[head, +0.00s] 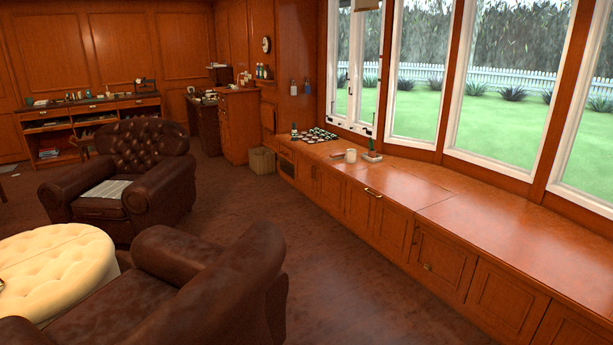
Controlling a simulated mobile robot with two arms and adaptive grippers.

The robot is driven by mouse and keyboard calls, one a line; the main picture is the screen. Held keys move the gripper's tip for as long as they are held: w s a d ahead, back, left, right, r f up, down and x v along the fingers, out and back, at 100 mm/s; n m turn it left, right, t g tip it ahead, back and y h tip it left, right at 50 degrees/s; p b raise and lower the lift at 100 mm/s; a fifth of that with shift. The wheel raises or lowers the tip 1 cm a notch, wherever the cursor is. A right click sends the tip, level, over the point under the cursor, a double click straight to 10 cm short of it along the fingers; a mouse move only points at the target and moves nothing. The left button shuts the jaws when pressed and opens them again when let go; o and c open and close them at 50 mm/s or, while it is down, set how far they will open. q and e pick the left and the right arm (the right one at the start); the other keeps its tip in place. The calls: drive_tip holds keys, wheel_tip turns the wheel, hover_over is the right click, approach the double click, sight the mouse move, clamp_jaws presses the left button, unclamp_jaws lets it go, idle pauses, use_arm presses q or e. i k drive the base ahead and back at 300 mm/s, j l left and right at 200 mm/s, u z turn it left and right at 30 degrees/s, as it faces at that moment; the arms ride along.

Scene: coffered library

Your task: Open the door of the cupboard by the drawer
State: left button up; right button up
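A long low wooden window bench (480,215) runs along the right side under the windows. Its front has several panelled cupboard doors, and all of them look shut. I cannot tell for sure which front is the drawer. A taller wooden cabinet (240,127) with drawer-like fronts stands at the far end. Neither of my grippers is in view.
Two brown leather armchairs (126,180) and a cream tufted ottoman (55,270) fill the left. Open floor (330,270) lies between the near armchair and the bench.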

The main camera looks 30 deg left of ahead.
sight(305, 167)
drive_tip(key=i+z, duration=0.1)
drive_tip(key=i, duration=0.7)
drive_tip(key=i+u, duration=0.15)
drive_tip(key=i, duration=0.35)
drive_tip(key=i+u, duration=0.2)
drive_tip(key=i, duration=0.3)
drive_tip(key=i+u, duration=0.15)
drive_tip(key=i, duration=0.35)
drive_tip(key=i+l+u, duration=0.15)
drive_tip(key=i, duration=0.3)
drive_tip(key=i+l+u, duration=0.2)
drive_tip(key=i, duration=0.3)
drive_tip(key=i+j+u, duration=0.2)
drive_tip(key=i+u, duration=0.2)
drive_tip(key=i, duration=0.3)
drive_tip(key=i+u, duration=0.35)
drive_tip(key=i, duration=0.3)
drive_tip(key=i+l+u, duration=0.25)
drive_tip(key=i+u, duration=0.15)
drive_tip(key=i, duration=0.3)
drive_tip(key=i+z, duration=0.1)
drive_tip(key=i, duration=0.4)
drive_tip(key=i+j+z, duration=0.15)
drive_tip(key=i, duration=0.35)
drive_tip(key=i+j+z, duration=0.1)
drive_tip(key=i, duration=0.4)
drive_tip(key=i+j+z, duration=0.15)
drive_tip(key=i+j, duration=0.15)
drive_tip(key=i, duration=0.2)
